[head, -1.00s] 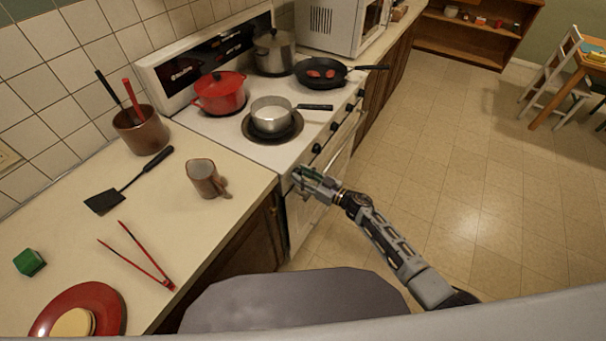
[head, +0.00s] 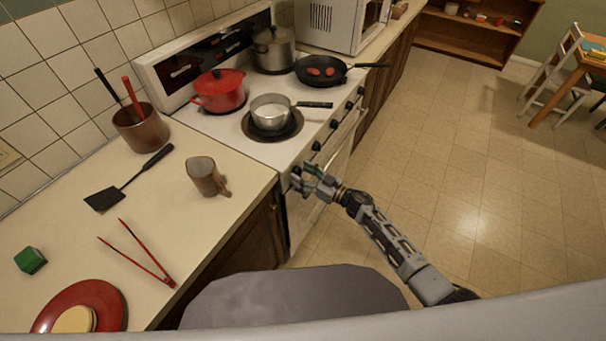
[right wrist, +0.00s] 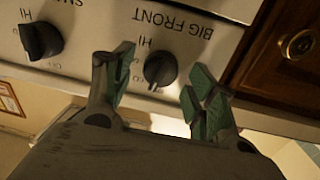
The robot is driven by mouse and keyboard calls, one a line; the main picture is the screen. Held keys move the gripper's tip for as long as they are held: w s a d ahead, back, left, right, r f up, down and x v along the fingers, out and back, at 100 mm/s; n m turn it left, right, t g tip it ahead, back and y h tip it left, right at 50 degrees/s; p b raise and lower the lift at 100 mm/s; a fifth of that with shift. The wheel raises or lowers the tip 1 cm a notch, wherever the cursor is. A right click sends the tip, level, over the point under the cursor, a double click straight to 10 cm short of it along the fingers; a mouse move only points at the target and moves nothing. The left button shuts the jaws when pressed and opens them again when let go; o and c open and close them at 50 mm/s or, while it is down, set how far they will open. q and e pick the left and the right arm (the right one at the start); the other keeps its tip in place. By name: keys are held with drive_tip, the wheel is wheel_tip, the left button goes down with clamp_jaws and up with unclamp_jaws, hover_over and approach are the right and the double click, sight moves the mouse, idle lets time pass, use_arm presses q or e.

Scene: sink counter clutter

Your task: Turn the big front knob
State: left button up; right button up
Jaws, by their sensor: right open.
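The big front knob (right wrist: 160,68) is black and round on the stove's pale front panel, under upside-down lettering that reads BIG FRONT, in the right wrist view. My right gripper (right wrist: 158,88) is open, its green-padded fingers on either side of this knob. I cannot tell whether either finger touches it. In the head view, my right gripper (head: 308,182) is at the near end of the stove front (head: 303,215) and hides the big front knob. My left gripper is not in view.
Another black knob (right wrist: 41,40) sits to the left in the right wrist view. On the stove stand a saucepan (head: 270,112), a red pot (head: 219,90) and a black frying pan (head: 321,70). A brown mug (head: 203,177) stands on the counter.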

drive_tip(key=v, duration=1.1)
drive_tip(key=shift+s+d, duration=0.25)
drive_tip(key=shift+d, duration=0.05)
